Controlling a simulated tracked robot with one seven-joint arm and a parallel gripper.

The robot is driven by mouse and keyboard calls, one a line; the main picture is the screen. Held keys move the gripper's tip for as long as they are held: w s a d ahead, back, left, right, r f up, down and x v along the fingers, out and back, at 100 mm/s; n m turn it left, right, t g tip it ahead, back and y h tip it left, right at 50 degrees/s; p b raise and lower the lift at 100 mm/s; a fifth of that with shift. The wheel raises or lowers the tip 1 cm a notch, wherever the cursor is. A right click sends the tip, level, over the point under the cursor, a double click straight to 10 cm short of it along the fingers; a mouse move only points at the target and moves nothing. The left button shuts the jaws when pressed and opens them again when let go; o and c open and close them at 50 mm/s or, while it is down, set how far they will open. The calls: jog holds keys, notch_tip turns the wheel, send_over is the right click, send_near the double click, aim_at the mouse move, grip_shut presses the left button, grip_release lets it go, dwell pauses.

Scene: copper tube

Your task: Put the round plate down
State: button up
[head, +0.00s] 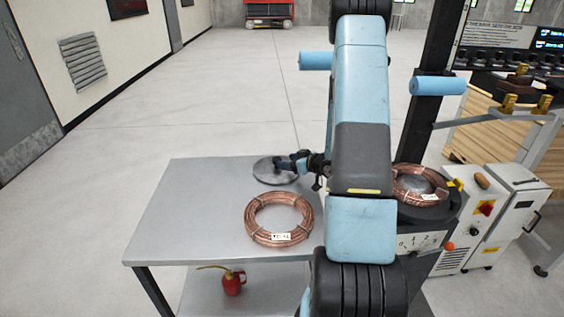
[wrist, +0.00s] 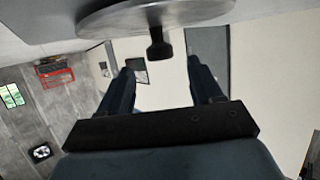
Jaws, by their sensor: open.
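The round plate (head: 263,174) is a grey metal disc lying flat near the far edge of the grey table (head: 190,210). In the wrist view, where the scene appears upside down, the plate (wrist: 210,8) has a dark central knob (wrist: 158,48). My gripper (head: 287,163) is at the plate from the right. In the wrist view my gripper (wrist: 160,68) is open, its fingers apart, with the knob in line with the gap near the fingertips. I see no finger touching the knob.
A tagged copper coil (head: 252,224) lies on the table, nearer than the plate. A red oil can (head: 233,284) stands on the lower shelf. The table's left side is clear.

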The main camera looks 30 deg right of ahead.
jog(key=v, duration=0.6)
jog(key=shift+s+d+r, duration=0.15)
jog(key=shift+s+r, duration=0.05)
jog(key=shift+r, duration=0.05)
jog(key=s+a+r+m+g+h, duration=0.15)
jog(key=r+h, duration=0.25)
jog(key=r, duration=0.6)
jog(key=s+a+r+m+g+h, duration=0.1)
jog(key=a+r+h, duration=0.25)
jog(key=r, duration=0.65)
jog(key=s+a+r+g, duration=0.1)
jog(key=s+a+r, duration=0.2)
jog(key=s+a, duration=0.2)
jog(key=s+a+r+m+g+y, duration=0.1)
jog(key=s+a, duration=0.4)
jog(key=s, duration=0.6)
jog(key=s+a+r+m+g+y, duration=0.1)
jog(key=s+a+r+g, duration=0.1)
jog(key=s+a+r, duration=0.3)
jog(key=s, duration=0.3)
jog(key=shift+s+a+r+g, duration=0.25)
jog(key=shift+r+g, duration=0.05)
jog(key=shift+g, duration=0.05)
